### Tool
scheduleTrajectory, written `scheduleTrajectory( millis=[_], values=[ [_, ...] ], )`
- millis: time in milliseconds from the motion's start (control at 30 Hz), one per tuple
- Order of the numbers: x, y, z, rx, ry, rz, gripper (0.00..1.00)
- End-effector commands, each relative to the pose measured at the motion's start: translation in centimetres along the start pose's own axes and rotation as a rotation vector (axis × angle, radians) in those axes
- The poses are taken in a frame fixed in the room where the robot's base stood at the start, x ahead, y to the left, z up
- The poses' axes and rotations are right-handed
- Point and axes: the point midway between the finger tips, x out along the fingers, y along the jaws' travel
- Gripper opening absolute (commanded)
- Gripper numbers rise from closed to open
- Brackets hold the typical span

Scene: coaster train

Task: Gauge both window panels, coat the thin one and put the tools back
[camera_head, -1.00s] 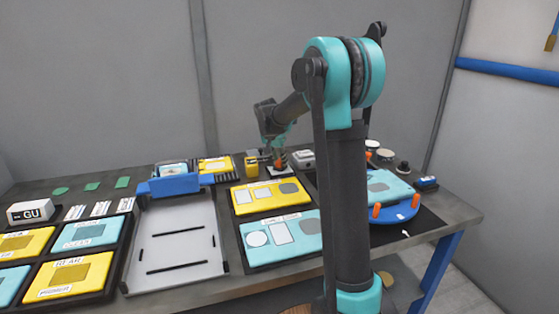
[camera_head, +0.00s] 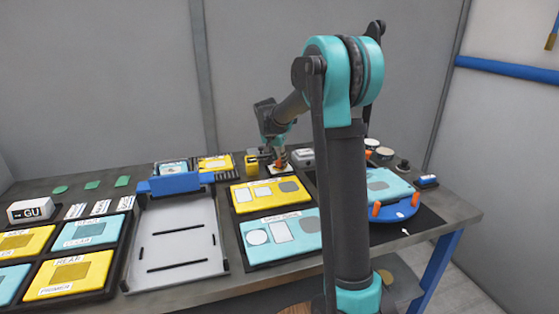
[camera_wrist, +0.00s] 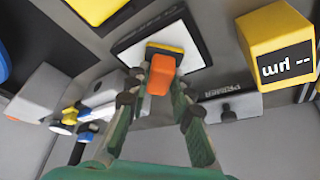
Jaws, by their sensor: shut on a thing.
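My gripper (camera_wrist: 157,100) is shut on a small orange-handled tool (camera_wrist: 161,74) with a yellow and dark foot. The tool is over a white dark-edged pad (camera_wrist: 190,30); I cannot tell whether it touches. In the head view my gripper (camera_head: 275,153) is at the back of the bench. The yellow gauge box (camera_wrist: 277,42), its display reading "um --", stands beside the pad and also shows in the head view (camera_head: 252,165). A yellow panel (camera_head: 243,206) and a teal panel (camera_head: 255,257) with window shapes lie mid-bench. Another teal panel (camera_head: 380,184) sits on a blue round stand (camera_head: 398,214).
A grey tray (camera_head: 180,224) with a blue end block (camera_head: 176,184) lies left of the panels. A black rack (camera_head: 122,250) holds yellow and teal plates at left. Round tins (camera_head: 383,153) stand back right.

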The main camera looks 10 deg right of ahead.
Motion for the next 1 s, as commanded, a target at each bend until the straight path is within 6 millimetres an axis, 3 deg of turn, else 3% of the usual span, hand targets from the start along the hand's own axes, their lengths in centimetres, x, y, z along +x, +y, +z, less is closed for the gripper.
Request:
scheduleTrajectory(
  millis=[433, 1000],
  values=[
    [-0.1, 0.1, 0.0, 0.001, -0.003, 0.001, 0.00],
    [-3.9, 0.0, -1.6, 0.000, -0.001, 0.000, 0.00]
  ],
)
